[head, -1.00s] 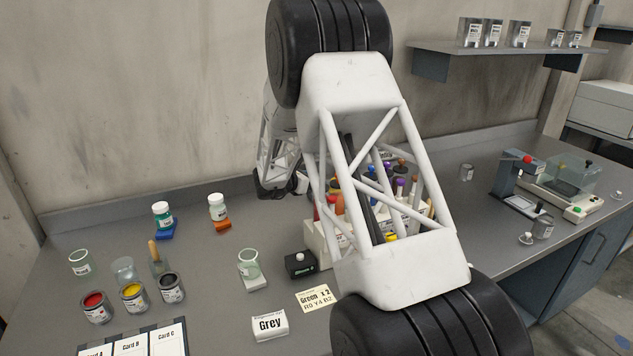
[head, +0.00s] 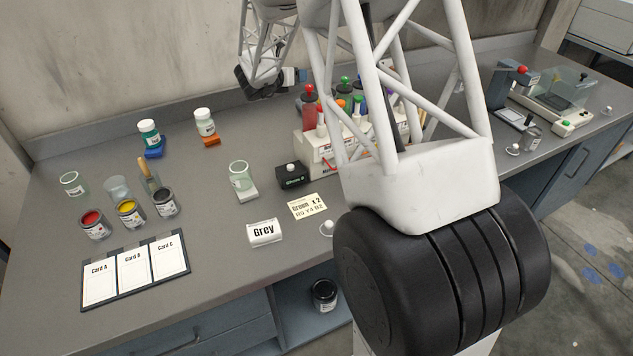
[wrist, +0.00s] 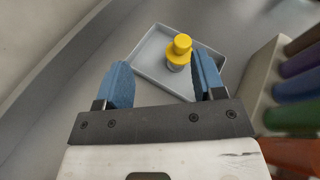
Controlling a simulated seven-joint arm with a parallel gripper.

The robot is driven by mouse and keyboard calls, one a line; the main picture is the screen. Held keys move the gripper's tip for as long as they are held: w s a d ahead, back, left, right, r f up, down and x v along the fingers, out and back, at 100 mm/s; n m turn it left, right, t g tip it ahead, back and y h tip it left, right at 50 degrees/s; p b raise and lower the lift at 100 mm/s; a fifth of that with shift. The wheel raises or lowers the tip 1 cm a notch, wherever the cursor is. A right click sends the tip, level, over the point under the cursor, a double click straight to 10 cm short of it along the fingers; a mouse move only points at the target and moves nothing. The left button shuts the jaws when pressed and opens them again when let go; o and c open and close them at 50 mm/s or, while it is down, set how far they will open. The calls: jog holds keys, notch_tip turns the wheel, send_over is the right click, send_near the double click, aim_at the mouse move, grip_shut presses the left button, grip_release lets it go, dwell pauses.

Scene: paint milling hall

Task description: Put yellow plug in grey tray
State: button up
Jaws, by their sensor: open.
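The yellow plug (wrist: 180,47) stands upright inside the shallow grey tray (wrist: 144,57) in the wrist view, towards the tray's right side. Its lower part is grey. My gripper (wrist: 163,63) has its two blue fingers wide apart with nothing between them. The plug lies beyond the fingertips, nearer the right one, and looks clear of both. In the head view my gripper (head: 296,76) is at the back of the bench, behind the bottle rack. I cannot make out the plug or the tray there.
A rack (head: 314,149) of coloured droppers stands close in front of my gripper; it fills the right of the wrist view. Left are two small bottles (head: 150,133), open paint tins (head: 131,212) and a card board (head: 136,268).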

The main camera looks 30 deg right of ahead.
jog(key=s+a+r+n+t+y, duration=0.2)
jog(key=s+a+r+n+y, duration=0.45)
jog(key=s+a+n, duration=0.5)
jog(key=s+a+r+n+t+y, duration=0.1)
jog(key=s+a+r+n+y, duration=0.7)
jog(key=n, duration=0.7)
jog(key=s+f+n+g, duration=0.1)
jog(key=s+n, duration=0.5)
jog(key=s, duration=0.6)
jog(key=s+f+n+g+h, duration=0.1)
jog(key=s+n+g, duration=0.3)
jog(key=s, duration=0.8)
jog(key=s+f+n+g+h, duration=0.1)
jog(key=s+f+n+g, duration=0.1)
jog(key=s+n, duration=0.6)
jog(key=s+f, duration=0.1)
jog(key=s, duration=0.3)
jog(key=shift+s+d+f+g, duration=0.25)
jog(key=shift+s+g, duration=0.1)
jog(key=shift+g, duration=0.05)
